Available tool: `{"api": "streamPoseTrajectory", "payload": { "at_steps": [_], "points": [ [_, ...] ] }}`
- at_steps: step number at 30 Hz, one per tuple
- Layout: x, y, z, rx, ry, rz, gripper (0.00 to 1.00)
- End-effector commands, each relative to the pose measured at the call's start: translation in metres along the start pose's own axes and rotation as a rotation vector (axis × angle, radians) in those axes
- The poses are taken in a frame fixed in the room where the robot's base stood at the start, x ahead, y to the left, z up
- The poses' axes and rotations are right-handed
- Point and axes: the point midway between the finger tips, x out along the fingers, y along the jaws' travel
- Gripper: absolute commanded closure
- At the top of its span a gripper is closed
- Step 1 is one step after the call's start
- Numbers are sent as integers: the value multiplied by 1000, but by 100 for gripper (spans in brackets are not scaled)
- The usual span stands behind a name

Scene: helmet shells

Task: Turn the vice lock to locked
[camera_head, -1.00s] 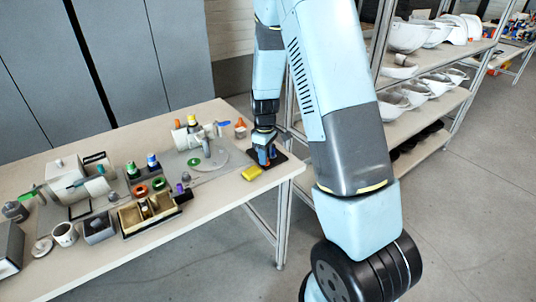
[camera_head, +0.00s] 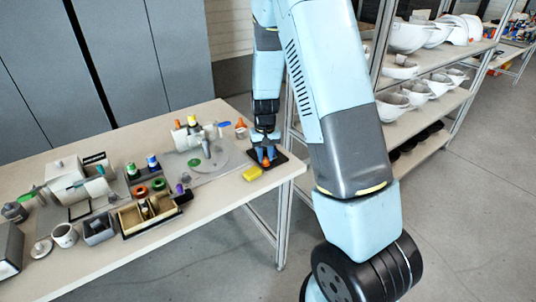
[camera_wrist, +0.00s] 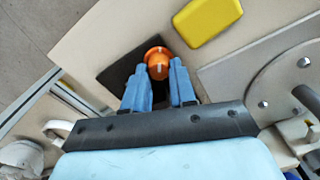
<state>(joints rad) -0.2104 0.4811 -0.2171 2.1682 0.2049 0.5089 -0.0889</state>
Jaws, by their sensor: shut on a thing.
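The vice lock appears to be the round orange knob (camera_wrist: 157,62) with a white mark, on a dark square plate (camera_wrist: 118,74) at the table corner. My gripper (camera_wrist: 158,70) has its two blue fingers on either side of the knob and is shut on it. In the head view my gripper (camera_head: 266,156) points down over the dark plate (camera_head: 284,160), and only a little orange shows between the fingers. The direction of the white mark relative to the locked position cannot be told.
A yellow block (camera_wrist: 207,20) lies close beside the plate, also in the head view (camera_head: 252,174). A grey plate with a round disc (camera_head: 208,158) lies to the left. Several fixtures, a mug (camera_head: 64,236) and a divided box fill the table. A shelf (camera_head: 425,105) with white shells stands right.

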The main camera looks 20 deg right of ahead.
Motion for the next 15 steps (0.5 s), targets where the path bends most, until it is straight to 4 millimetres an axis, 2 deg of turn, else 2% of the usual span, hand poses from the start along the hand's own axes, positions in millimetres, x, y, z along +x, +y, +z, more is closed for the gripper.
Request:
{"api": "streamPoseTrajectory", "payload": {
  "at_steps": [15],
  "points": [
    [-1, 0, 0, 455, 2, 0, 100]
  ]
}}
